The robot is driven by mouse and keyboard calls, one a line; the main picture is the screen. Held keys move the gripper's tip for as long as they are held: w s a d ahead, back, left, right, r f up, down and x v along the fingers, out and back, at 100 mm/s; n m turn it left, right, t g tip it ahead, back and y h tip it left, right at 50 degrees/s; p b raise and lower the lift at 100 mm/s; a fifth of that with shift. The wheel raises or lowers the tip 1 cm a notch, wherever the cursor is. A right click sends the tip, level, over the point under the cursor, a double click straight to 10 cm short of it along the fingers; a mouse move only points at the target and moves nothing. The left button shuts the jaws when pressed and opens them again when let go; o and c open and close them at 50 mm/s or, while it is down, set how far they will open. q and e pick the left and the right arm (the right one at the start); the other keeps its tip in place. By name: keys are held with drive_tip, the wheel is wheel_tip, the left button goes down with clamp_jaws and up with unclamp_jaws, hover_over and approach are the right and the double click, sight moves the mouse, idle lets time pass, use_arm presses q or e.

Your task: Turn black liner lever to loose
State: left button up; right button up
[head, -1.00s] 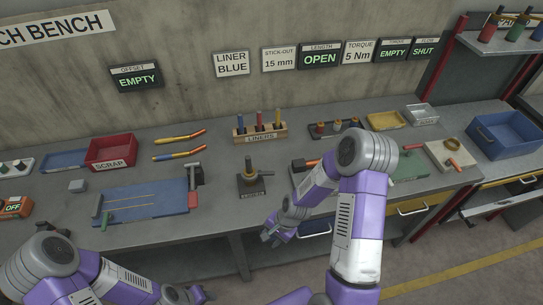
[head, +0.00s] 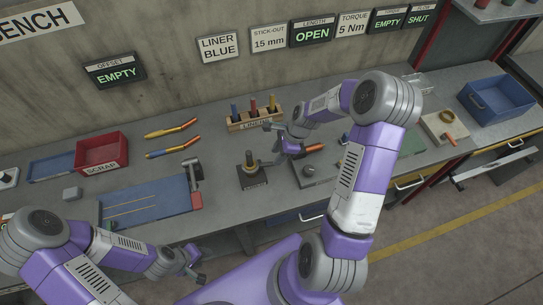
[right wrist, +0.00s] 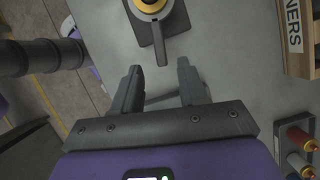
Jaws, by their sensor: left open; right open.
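A fixture with a black base plate (head: 252,179) and an upright post stands on the bench, right of the blue tray. In the right wrist view it shows from above at the top, with a brass ring (right wrist: 150,5) and a black lever (right wrist: 159,45) pointing toward my gripper. My right gripper (head: 267,145) is open and empty just right of the fixture. In the right wrist view, its fingertips (right wrist: 159,70) lie on either side of the lever's end; contact cannot be told. My left gripper (head: 196,265) is open and empty in front of the bench. Lever markings are not readable.
A wooden liner rack (head: 256,120) stands behind the fixture. A green-grey plate (head: 312,172) is to the right. Wall signs include LINER BLUE (head: 219,47).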

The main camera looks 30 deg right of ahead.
sight(271, 163)
drive_tip(key=shift+x, duration=2.25)
clamp_jaws()
